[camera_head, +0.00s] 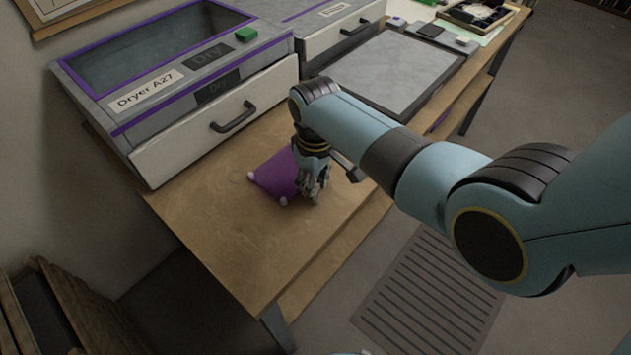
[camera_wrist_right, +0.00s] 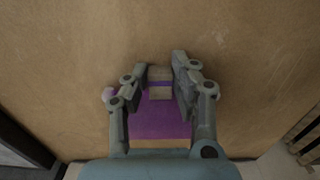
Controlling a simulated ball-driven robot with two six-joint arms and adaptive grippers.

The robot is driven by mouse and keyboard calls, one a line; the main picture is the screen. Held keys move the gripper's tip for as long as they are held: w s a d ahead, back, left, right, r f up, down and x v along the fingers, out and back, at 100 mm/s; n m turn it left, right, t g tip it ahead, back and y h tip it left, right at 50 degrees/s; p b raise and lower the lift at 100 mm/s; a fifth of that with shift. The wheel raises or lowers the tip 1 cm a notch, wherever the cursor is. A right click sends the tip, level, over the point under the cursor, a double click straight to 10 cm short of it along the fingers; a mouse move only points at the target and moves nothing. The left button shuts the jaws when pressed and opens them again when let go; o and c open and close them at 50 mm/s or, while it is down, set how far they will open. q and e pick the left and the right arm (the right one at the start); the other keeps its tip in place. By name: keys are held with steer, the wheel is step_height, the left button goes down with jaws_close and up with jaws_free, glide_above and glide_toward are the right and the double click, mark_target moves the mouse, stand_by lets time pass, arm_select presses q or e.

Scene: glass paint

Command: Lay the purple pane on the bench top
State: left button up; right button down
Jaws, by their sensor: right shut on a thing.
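The purple pane (camera_head: 272,174) is low over the wooden bench top (camera_head: 220,222), in front of the dryer. Pale knobs show at its corners. My right gripper (camera_head: 312,190) points down at the pane's right side and is shut on it, hiding part of it. In the right wrist view the pane (camera_wrist_right: 160,115) shows between the gripper's two fingers (camera_wrist_right: 163,82), with the bench beyond. I cannot tell whether the pane touches the bench top or hangs just above it. My left gripper is not in view.
A second unit and a flat grey panel (camera_head: 398,72) are farther right. The bench's near left part is clear. Its front edge drops to the floor.

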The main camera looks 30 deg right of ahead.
steer(key=shift+f, duration=0.15)
stand_by(0.7)
steer(key=c, duration=1)
jaws_free()
step_height(320, 180, up, 21)
steer(key=p, duration=0.6)
